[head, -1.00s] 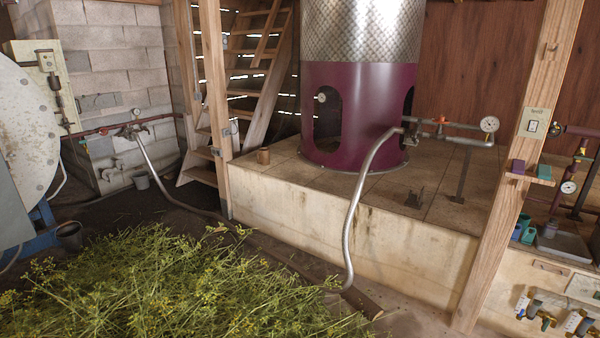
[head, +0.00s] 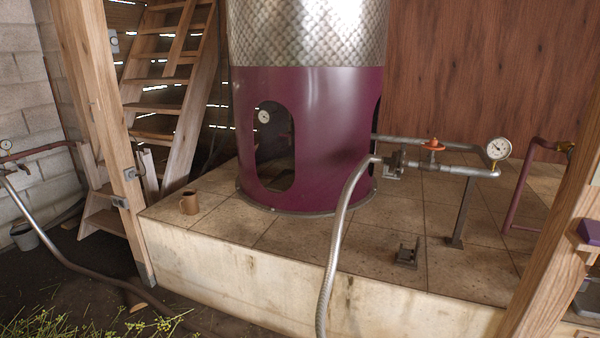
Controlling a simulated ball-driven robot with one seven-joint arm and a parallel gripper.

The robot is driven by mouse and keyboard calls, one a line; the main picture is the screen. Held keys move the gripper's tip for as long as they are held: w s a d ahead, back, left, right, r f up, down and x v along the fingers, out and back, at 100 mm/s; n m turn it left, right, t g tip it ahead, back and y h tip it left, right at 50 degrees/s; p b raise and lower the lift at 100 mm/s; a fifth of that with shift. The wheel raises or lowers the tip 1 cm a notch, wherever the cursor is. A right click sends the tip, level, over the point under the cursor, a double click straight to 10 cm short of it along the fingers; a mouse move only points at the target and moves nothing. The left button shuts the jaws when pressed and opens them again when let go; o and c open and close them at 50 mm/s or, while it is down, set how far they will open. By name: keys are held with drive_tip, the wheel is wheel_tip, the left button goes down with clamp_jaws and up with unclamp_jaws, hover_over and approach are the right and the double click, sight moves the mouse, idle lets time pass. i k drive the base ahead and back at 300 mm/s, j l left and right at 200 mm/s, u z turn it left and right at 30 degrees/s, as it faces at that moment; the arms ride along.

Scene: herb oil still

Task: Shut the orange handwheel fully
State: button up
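The orange handwheel (head: 433,145) is small and sits on top of a valve in the grey steam pipe (head: 408,170), right of the purple still. It lies roughly flat, and whether it is open or shut cannot be told. A round white gauge (head: 499,149) stands at the pipe's right end. A silver flexible hose (head: 338,235) joins the pipe's left end and hangs down over the platform's front edge. My gripper is not in view.
The purple still (head: 335,140) stands on a raised tiled platform (head: 310,230). A brown mug (head: 189,203) and a small metal bracket (head: 406,252) are on the tiles. Wooden posts (head: 108,130) rise at left and right (head: 555,255). Cut herbs (head: 90,325) lie on the floor.

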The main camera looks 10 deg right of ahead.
sight(434, 144)
drive_tip(key=i+j+z, duration=0.2)
drive_tip(key=i+z, duration=0.15)
drive_tip(key=i+j+z, duration=0.35)
drive_tip(key=i, duration=0.15)
drive_tip(key=i+j+z, duration=0.35)
drive_tip(key=i+j, duration=0.05)
